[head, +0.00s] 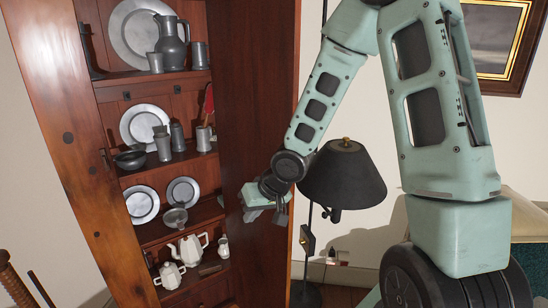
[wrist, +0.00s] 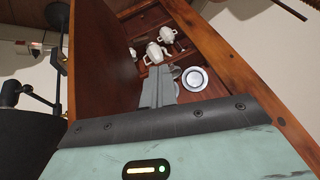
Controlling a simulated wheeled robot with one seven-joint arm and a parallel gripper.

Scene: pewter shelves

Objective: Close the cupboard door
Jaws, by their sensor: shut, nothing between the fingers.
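The wooden cupboard (head: 70,130) stands open in the head view, its shelves facing me. Its tall red-brown door (head: 250,90) stands swung out on the right side of the shelves. My gripper (head: 262,213) is over the lower part of the door in the picture, beside the shelf opening. In the wrist view the door (wrist: 105,60) fills the left and the cupboard frame (wrist: 240,75) runs down the right. My gripper's fingers (wrist: 158,85) are together and empty, pointing towards the shelves. I cannot tell whether they touch the door.
Pewter plates (head: 145,125), jugs (head: 172,42) and white teapots (head: 190,248) stand on the shelves. A black lamp (head: 343,175) stands just right of the door, behind my arm. A framed picture (head: 515,45) hangs on the wall.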

